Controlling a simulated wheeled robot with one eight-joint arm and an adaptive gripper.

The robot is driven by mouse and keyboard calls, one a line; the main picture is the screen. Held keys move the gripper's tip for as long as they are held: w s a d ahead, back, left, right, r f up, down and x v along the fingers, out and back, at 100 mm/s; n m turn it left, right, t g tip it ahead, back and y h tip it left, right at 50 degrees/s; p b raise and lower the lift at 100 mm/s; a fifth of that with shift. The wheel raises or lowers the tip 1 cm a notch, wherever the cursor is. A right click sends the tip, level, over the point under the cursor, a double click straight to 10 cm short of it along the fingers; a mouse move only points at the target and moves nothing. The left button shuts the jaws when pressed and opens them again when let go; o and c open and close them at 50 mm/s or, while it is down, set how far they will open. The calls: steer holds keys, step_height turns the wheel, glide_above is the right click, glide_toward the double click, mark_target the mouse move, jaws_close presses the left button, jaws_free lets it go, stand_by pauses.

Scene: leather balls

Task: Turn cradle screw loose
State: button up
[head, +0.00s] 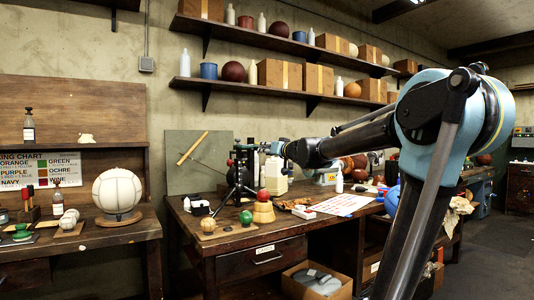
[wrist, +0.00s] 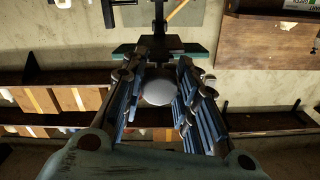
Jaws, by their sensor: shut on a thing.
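A dark upright cradle stand (head: 238,172) with splayed legs stands on the workbench in the head view. My gripper (head: 263,148) is level with its upper part, reaching in from the right; the fingers are small and partly lost against the dark stand. In the wrist view, my gripper (wrist: 165,58) has its two padded fingers on either side of the cradle screw, whose rounded silver-grey head (wrist: 158,91) shows between them. The fingers are shut on it. A dark post and a green crosspiece (wrist: 125,50) lie just beyond. The screw's thread is hidden.
A white jug (head: 275,176) stands close behind my gripper. A stacked wooden piece with a red ball (head: 263,207) and a green ball (head: 246,217) are near the bench's front. A white panelled ball (head: 117,190) sits on the left bench. Wall shelves (head: 270,85) run above.

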steer(key=shift+d, duration=0.1)
steer(key=o, duration=1.1)
steer(key=shift+w, duration=0.1)
steer(key=shift+v, duration=5.95)
